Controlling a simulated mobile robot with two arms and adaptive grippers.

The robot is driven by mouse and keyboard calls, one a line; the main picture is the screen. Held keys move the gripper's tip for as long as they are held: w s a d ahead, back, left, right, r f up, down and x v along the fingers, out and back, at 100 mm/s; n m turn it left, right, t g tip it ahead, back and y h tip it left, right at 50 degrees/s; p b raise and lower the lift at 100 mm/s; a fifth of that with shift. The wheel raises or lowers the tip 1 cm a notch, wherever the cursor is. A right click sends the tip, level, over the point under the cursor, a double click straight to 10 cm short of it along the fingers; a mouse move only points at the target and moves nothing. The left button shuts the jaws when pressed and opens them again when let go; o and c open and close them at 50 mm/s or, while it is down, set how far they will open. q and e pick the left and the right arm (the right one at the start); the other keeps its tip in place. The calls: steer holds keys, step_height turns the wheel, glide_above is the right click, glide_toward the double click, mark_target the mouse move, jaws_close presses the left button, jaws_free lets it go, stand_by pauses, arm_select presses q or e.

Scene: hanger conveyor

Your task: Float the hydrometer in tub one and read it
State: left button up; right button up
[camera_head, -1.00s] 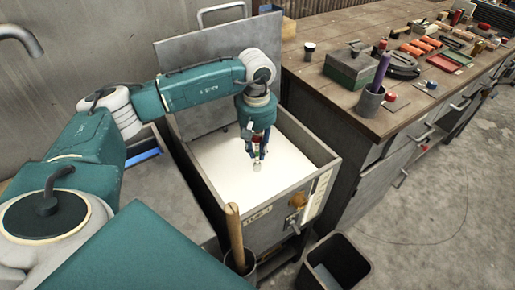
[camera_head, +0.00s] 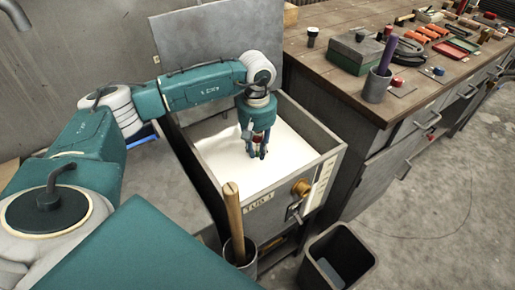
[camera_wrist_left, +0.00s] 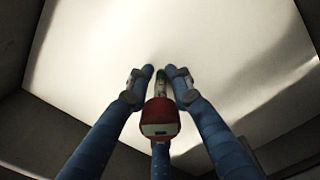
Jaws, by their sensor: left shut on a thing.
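Tub one (camera_head: 277,206), a grey metal tank labelled "TUB 1", is full of pale whitish liquid (camera_head: 218,160). My left gripper (camera_head: 257,153) points down over the liquid, inside the tub's walls, with its fingertips close to the surface. In the left wrist view its blue fingers (camera_wrist_left: 160,76) are shut around the hydrometer (camera_wrist_left: 160,120), which shows a red end and a slim, clear and greenish part between the fingertips. The hydrometer's far end is hidden, so I cannot tell how deep it sits. No scale reading is legible. My right gripper is out of view.
A raised grey panel (camera_head: 225,40) stands behind the tub. A wooden handle (camera_head: 233,210) leans in a grey holder at the front, beside a black bin (camera_head: 338,262). The wooden bench (camera_head: 335,75) to the right holds a green box (camera_head: 353,53) and a grey cup (camera_head: 377,86).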

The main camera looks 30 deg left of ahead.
mark_target(258, 134)
arm_select(q)
steer(key=shift+f, duration=0.15)
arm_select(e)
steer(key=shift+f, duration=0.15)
arm_select(q)
steer(key=o, duration=0.9)
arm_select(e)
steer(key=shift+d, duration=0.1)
arm_select(q)
steer(key=shift+o, duration=0.2)
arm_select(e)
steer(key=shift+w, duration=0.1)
arm_select(q)
steer(key=o, duration=1)
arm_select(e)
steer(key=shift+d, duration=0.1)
arm_select(q)
steer(key=shift+d+r+p, duration=0.1)
steer(key=shift+r+p, duration=1.3)
steer(key=shift+r, duration=0.75)
steer(key=shift+r+p, duration=1.45)
steer(key=shift+r, duration=1)
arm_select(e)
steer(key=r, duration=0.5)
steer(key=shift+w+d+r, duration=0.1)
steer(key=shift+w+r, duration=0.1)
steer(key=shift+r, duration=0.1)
